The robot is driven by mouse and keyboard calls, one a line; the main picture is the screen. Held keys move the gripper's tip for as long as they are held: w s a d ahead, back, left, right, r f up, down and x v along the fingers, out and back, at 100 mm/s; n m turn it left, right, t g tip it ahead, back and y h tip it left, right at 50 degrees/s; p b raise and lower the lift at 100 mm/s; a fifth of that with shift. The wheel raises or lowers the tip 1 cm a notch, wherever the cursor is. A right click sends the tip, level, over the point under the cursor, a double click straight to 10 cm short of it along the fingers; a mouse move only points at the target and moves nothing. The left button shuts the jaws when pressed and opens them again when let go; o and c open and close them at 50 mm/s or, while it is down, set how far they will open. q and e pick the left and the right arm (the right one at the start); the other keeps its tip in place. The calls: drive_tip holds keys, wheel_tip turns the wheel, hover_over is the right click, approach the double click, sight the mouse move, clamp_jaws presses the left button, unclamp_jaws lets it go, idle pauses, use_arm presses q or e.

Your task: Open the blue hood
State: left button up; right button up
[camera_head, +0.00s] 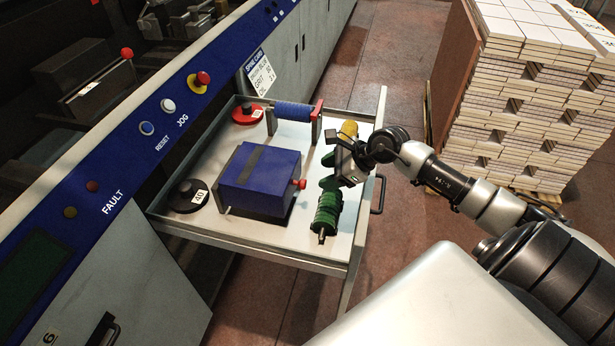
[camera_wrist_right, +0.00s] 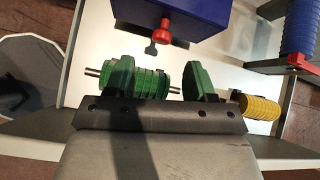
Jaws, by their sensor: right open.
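The blue hood (camera_head: 260,178) is a closed blue box with a dark stripe on top, standing in the middle of a pulled-out drawer. A red knob (camera_head: 299,184) sticks out of its right side. In the right wrist view the hood (camera_wrist_right: 183,14) is at the top, with the red knob (camera_wrist_right: 166,32) pointing toward my gripper. My right gripper (camera_head: 329,171) is open, with green fingers, to the right of the hood and apart from the knob. Its spread fingers (camera_wrist_right: 161,70) show in the wrist view. My left gripper is not in view.
The drawer (camera_head: 225,238) also holds a blue roller (camera_head: 293,111), green discs on a rod (camera_head: 327,214), yellow discs (camera_head: 349,129), a red spool (camera_head: 247,114) and a black spool (camera_head: 186,196). A blue control panel (camera_head: 149,128) runs along the left. A stacked pallet (camera_head: 530,90) stands right.

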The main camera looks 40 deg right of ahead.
drive_tip(key=shift+p+x, duration=0.55)
drive_tip(key=shift+x, duration=3.35)
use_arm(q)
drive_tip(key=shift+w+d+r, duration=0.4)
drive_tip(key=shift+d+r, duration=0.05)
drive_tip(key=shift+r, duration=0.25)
use_arm(e)
drive_tip(key=shift+w+d+f, duration=0.1)
drive_tip(key=shift+d+f, duration=0.05)
drive_tip(key=shift+d, duration=0.1)
drive_tip(key=c, duration=0.4)
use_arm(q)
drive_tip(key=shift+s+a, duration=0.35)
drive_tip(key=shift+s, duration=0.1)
use_arm(e)
clamp_jaws()
